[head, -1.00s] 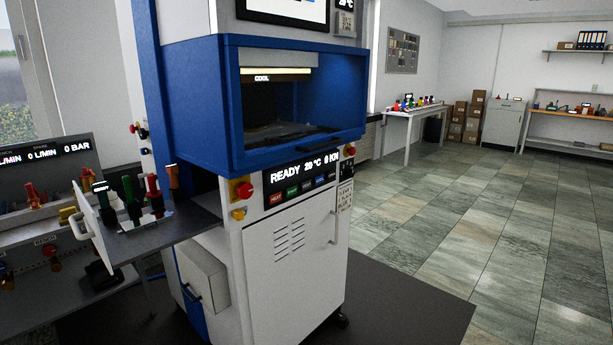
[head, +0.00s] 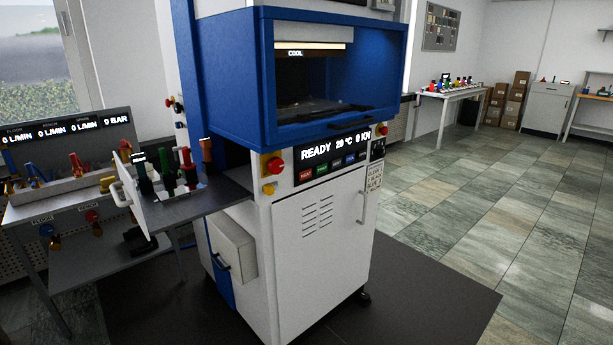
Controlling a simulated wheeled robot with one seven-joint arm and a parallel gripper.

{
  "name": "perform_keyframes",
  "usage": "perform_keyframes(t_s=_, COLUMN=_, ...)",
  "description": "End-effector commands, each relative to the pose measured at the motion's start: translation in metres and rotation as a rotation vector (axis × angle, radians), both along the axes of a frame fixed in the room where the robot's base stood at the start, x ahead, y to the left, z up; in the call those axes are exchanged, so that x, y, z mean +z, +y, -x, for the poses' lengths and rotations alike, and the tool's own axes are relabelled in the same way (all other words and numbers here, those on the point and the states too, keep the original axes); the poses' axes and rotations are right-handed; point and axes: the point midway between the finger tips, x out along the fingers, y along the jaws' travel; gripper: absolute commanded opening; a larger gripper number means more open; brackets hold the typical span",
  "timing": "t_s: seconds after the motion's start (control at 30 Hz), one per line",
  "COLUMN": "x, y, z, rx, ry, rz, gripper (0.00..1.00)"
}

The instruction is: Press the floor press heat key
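The floor press (head: 325,250) is a tall blue and white machine in the middle of the head view. Its black control strip (head: 333,155) reads READY, 20 °C and 0 KN. Under the readout is a row of small coloured keys. The red key at the left end is the heat key (head: 305,175); its label is too small to read clearly. A red round button on a yellow plate (head: 273,166) is just left of the strip. The blue hooded chamber (head: 330,128) above shows a COOL sign. My gripper is not in view.
A side shelf (head: 210,195) with coloured handles juts out left of the press. A bench with flow readouts (head: 75,130) stands further left. A dark mat (head: 430,300) lies under the press. The tiled floor (head: 480,200) to the right is open.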

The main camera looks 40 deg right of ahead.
Motion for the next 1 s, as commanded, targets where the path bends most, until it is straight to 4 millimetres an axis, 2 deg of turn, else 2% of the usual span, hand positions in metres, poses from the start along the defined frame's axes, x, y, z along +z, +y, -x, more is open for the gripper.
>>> perform_keyframes(t_s=0.17, x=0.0, y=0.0, z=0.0, rx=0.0, ry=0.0, rz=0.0, gripper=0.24)
perform_keyframes(t_s=0.43, x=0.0, y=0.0, z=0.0, rx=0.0, ry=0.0, rz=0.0, gripper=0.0)
perform_keyframes(t_s=1.0, x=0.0, y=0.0, z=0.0, rx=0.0, ry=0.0, rz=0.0, gripper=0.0)
